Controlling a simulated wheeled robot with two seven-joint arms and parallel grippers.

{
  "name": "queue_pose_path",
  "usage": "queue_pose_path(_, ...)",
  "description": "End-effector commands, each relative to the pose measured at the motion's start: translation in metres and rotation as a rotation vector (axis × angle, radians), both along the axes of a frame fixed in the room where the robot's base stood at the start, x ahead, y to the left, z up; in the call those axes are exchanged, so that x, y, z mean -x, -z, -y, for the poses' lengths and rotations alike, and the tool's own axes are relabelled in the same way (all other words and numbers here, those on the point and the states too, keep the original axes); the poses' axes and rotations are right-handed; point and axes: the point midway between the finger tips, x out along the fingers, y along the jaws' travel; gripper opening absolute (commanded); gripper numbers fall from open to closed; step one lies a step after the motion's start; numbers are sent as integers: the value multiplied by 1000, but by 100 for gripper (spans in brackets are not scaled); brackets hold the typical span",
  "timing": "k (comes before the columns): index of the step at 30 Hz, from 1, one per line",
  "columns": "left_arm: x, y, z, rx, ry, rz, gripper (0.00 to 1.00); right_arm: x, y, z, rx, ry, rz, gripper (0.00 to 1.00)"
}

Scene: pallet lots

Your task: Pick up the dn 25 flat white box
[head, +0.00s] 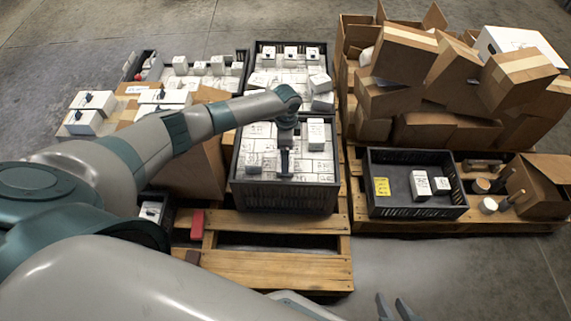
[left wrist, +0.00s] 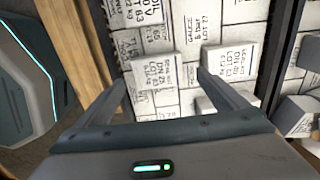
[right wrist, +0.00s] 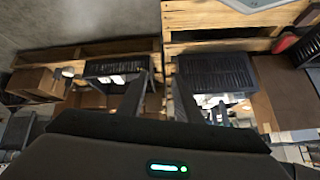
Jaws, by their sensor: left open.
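A white box (left wrist: 155,75) with a label that seems to read DN 25, LOT 63 lies among other white boxes in the left wrist view. My left gripper (left wrist: 163,82) is open, its fingers on either side of that box in the picture; I cannot tell whether they touch it. In the head view my left gripper (head: 285,162) points down into the middle black crate (head: 285,198), and I cannot single out the DN 25 box there. My right gripper (head: 395,308) is open and empty at the bottom edge; its fingers also show in the right wrist view (right wrist: 163,95).
A taller white box (head: 316,135) stands up in the same crate. Another white box (left wrist: 230,62) lies near the right finger. A black crate (head: 380,208) with a yellow label and few boxes sits on the right pallet. Cartons (head: 440,85) pile behind it. A red item (head: 197,224) lies on the pallet.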

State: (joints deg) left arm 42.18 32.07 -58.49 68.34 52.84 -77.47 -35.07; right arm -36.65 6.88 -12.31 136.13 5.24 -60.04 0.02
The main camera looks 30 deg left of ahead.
Motion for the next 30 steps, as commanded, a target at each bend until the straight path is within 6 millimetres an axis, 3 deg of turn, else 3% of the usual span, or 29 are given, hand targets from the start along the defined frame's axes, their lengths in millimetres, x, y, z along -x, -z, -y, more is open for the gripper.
queue_pose_path(9,4,39,1,0,0,-1,92,-9,-4,-11,-44,2,63,31)
queue_pose_path(26,4,43,1,0,0,0,92,-7,-7,-17,-58,1,69,31)
queue_pose_path(30,4,43,1,0,0,0,59,-7,-7,-16,-55,0,68,31)
